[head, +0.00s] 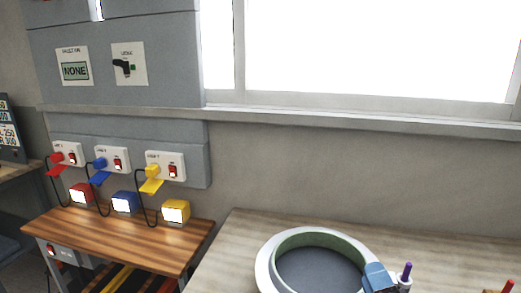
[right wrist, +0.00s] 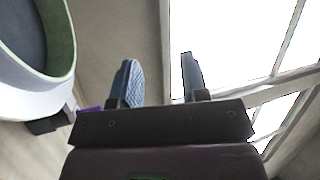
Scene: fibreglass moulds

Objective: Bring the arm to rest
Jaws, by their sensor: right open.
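My right gripper (right wrist: 158,82) shows in the right wrist view. My left gripper is in neither view.
The round mould (head: 265,262) with a green inner wall lies on the pale worktop (head: 222,262). A wooden bench (head: 120,238) with several coloured boxes stands left. A window (head: 370,45) is behind.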

